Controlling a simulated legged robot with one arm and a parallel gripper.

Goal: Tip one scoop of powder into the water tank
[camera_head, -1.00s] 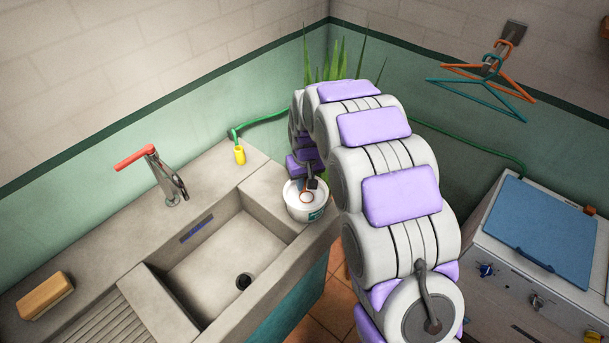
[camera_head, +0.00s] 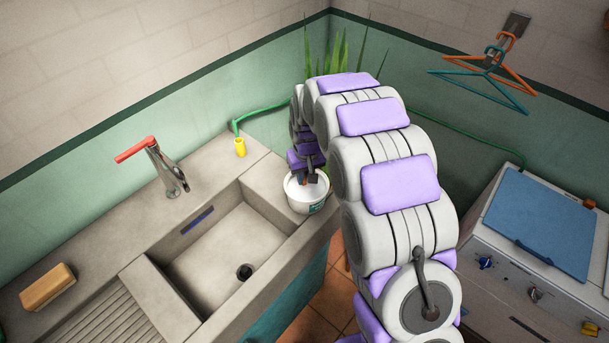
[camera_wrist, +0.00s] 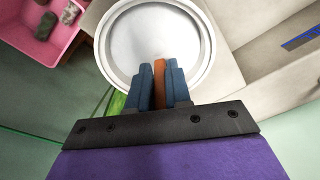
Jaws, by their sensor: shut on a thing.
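A white round tub (camera_head: 306,204) stands on the counter at the right end of the sink. In the wrist view the tub (camera_wrist: 112,42) shows a pale, white inside. My gripper (camera_head: 311,180) points down into the tub's mouth. In the wrist view its blue fingers (camera_wrist: 159,84) are shut on an orange handle (camera_wrist: 159,72), which I take for the scoop's. The scoop's bowl is hidden, and I cannot tell if it holds powder. I cannot make out a water tank in either view.
A concrete sink (camera_head: 225,250) with a red-handled tap (camera_head: 165,170) lies left of the tub. A sponge (camera_head: 47,287) and a yellow nozzle (camera_head: 240,147) are on the counter. A white appliance with a blue lid (camera_head: 545,225) stands right. A pink bin (camera_wrist: 60,50) shows in the wrist view.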

